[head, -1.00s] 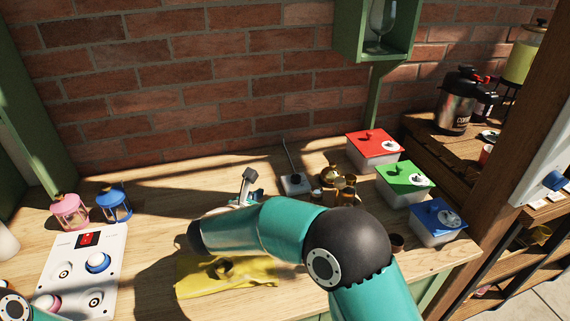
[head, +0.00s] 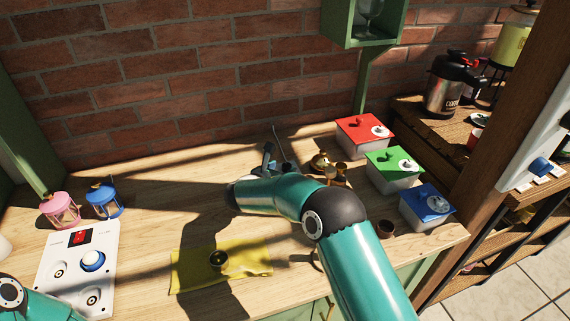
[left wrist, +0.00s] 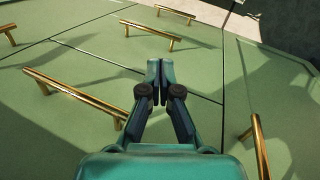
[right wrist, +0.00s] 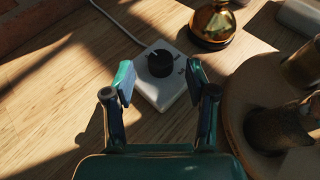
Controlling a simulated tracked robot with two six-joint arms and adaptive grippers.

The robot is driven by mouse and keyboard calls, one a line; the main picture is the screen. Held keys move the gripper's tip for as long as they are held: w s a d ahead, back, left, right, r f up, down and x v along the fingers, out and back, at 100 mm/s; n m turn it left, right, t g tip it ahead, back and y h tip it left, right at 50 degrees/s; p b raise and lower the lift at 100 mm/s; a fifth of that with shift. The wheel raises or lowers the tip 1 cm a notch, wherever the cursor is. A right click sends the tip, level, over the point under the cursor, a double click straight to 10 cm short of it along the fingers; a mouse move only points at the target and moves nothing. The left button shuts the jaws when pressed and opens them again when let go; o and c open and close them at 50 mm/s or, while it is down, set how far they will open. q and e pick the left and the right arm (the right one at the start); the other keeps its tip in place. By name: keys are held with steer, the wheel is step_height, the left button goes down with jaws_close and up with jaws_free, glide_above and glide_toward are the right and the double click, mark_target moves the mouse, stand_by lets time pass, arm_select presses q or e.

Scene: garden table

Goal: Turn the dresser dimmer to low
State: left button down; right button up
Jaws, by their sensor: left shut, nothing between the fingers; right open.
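The dimmer is a white square plate (right wrist: 172,92) with a round black knob (right wrist: 160,63), lying on the wooden dresser top. A white cord runs from its far side. The knob carries a light pointer line, and small marks show on the plate. My right gripper (right wrist: 160,84) is open, its fingers on the near left and right of the plate, with the knob ahead between them. In the head view my right gripper (head: 270,160) is partly hidden by my arm, and the dimmer is hidden there. My left gripper (left wrist: 160,72) is shut and empty in front of green drawers.
A brass bell (right wrist: 213,24) stands close to the dimmer's right. A round wooden tray (right wrist: 240,103) with containers is on the right. Red (head: 362,124), green (head: 392,156) and blue-lidded (head: 428,201) boxes stand further right. A yellow cloth (head: 190,270) lies in front.

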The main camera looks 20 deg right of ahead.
mark_target(286, 165)
steer(key=shift+x, duration=1.55)
jaws_close()
steer(key=shift+w+a+m+g+h+b, duration=0.1)
steer(key=shift+a+m+g+h+b, duration=0.05)
steer(key=shift+m+g+h+b, duration=0.4)
steer(key=shift+r+m+g+h, duration=0.1)
steer(key=shift+m+g+h, duration=0.5)
steer(key=shift+m, duration=0.25)
jaws_free()
